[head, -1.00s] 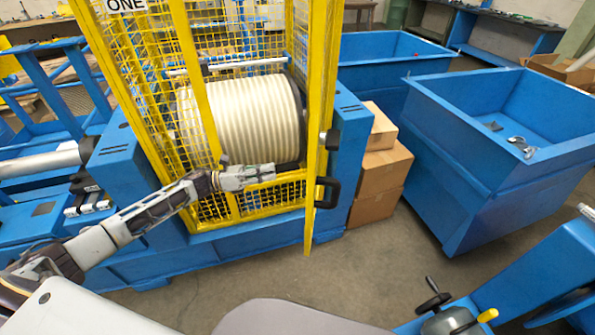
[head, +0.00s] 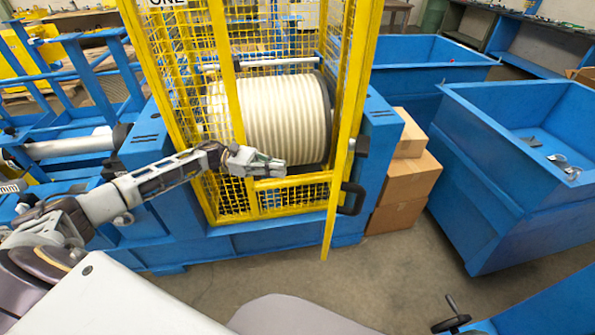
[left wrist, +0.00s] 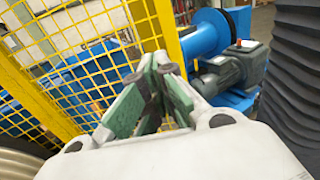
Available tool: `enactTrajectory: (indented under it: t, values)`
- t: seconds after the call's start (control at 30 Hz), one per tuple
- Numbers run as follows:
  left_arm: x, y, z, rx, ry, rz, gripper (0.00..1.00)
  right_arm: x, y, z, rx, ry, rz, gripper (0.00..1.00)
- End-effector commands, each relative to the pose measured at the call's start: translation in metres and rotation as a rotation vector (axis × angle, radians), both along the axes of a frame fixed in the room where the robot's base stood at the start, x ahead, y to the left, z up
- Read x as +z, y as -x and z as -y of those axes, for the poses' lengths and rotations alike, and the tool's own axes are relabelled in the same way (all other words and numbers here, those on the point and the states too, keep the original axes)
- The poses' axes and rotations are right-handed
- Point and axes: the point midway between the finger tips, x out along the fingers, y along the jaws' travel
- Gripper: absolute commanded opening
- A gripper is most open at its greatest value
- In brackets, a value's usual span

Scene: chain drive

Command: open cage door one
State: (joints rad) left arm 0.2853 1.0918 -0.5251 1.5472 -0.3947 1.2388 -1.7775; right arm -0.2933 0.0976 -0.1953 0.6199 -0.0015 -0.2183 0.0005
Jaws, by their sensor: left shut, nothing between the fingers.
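The yellow mesh cage (head: 222,60) labelled ONE (head: 166,2) encloses a pale ribbed drum (head: 270,108). At its right front a tall yellow door frame (head: 338,170) is seen nearly edge-on; its lower end overlaps the blue base and seems to stand out toward me. A black handle (head: 351,198) is on its right side. My left gripper (head: 284,168) is shut and empty, in front of the drum and left of the door frame, with a gap in the picture. In the left wrist view the closed fingers (left wrist: 163,68) point toward a yellow post; I cannot tell if they touch it.
Cardboard boxes (head: 409,180) are stacked right of the cage's blue base (head: 260,240). A large blue bin (head: 490,165) stands farther right. The wrist view shows a grey motor (left wrist: 235,68) beyond the mesh.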

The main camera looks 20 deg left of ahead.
Motion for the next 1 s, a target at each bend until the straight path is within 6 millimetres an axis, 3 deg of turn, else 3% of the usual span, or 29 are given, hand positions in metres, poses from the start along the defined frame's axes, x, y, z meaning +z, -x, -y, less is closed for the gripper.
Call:
enactTrajectory:
  t: [0.27,0.63,1.0]
  values:
    - [0.002,-0.003,0.025,-0.001,0.001,0.0,0.0,0.009,0.001,-0.004,-0.001,-0.004,-0.002,0.4]
    - [0.003,-0.009,0.073,-0.001,0.001,0.001,0.0,0.023,0.009,-0.029,-0.001,-0.03,-0.012,0.4]
    - [0.003,-0.015,0.116,0.0,0.0,0.001,0.0,0.039,0.008,-0.018,-0.001,-0.018,-0.01,0.4]
